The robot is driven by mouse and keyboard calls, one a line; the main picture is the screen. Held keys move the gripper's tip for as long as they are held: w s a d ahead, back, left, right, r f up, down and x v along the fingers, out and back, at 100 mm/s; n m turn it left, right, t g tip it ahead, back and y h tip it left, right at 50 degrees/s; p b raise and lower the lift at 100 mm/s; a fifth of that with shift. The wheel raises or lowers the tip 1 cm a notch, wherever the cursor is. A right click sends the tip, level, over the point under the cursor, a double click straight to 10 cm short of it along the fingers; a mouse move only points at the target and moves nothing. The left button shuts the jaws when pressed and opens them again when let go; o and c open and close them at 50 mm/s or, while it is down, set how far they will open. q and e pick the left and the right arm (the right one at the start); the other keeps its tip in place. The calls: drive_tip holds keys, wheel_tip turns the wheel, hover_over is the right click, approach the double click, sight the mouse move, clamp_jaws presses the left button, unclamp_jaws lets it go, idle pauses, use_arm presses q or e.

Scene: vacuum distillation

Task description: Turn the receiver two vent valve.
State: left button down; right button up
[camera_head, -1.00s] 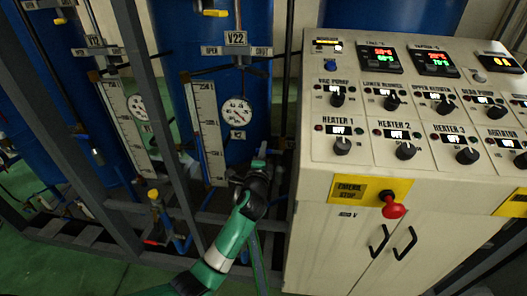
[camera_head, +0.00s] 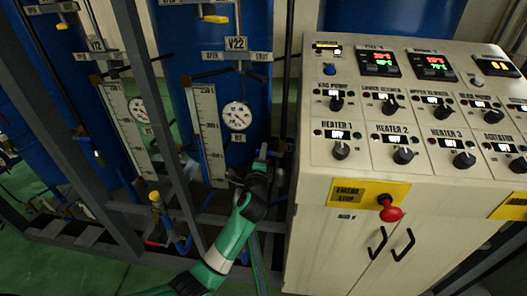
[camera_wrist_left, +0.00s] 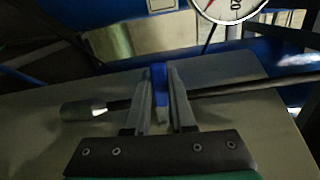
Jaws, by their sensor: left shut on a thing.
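My left gripper (camera_head: 262,154) is beside the control cabinet's left side, low and to the right of the receiver gauge (camera_head: 237,116). In the left wrist view its two fingers (camera_wrist_left: 160,98) are shut on a narrow blue handle (camera_wrist_left: 159,76). A thin dark rod with a grey cylindrical end (camera_wrist_left: 82,110) runs across behind the fingers. A V22 label plate (camera_head: 236,43) with a black lever below it is on the blue receiver, above and apart from the gripper. I cannot read which valve the blue handle belongs to. My right gripper is not in view.
The control cabinet (camera_head: 345,228) with knobs, displays and a red emergency stop (camera_head: 390,213) stands close on the right. Grey frame posts (camera_head: 165,110) and a sight-glass scale (camera_head: 207,135) stand to the left. A yellow-handled valve (camera_head: 155,197) is low at left.

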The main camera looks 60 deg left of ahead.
use_arm(q)
drive_tip(key=r+m+p, duration=0.1)
drive_tip(key=m+p, duration=0.1)
drive_tip(key=p, duration=0.1)
drive_tip(key=w+r+m+p, duration=0.1)
drive_tip(key=m+p, duration=0.2)
drive_tip(key=d+r+m+p, duration=0.1)
drive_tip(key=r+m+p, duration=0.1)
drive_tip(key=p, duration=0.1)
drive_tip(key=shift+w+m, duration=0.2)
drive_tip(key=shift+m, duration=0.2)
drive_tip(key=m+p, duration=0.1)
drive_tip(key=w+r+m+p, duration=0.1)
drive_tip(key=m, duration=0.1)
drive_tip(key=shift+w+d+r+m, duration=0.1)
drive_tip(key=shift+d+m, duration=0.2)
drive_tip(key=shift+d, duration=0.1)
drive_tip(key=shift+w+d+r+m+p, duration=0.15)
drive_tip(key=shift+w+m+p, duration=0.1)
drive_tip(key=shift+m+p, duration=0.25)
drive_tip(key=shift+w+d+m+p, duration=0.15)
drive_tip(key=shift+w+m+p, duration=0.1)
drive_tip(key=shift+m, duration=0.45)
drive_tip(key=shift+w+d+m+p, duration=0.2)
drive_tip(key=shift+w+m, duration=0.05)
drive_tip(key=shift+m, duration=0.35)
drive_tip(key=shift+w+d+m+p, duration=0.15)
drive_tip(key=shift+w+m+p, duration=0.1)
drive_tip(key=shift+m, duration=0.35)
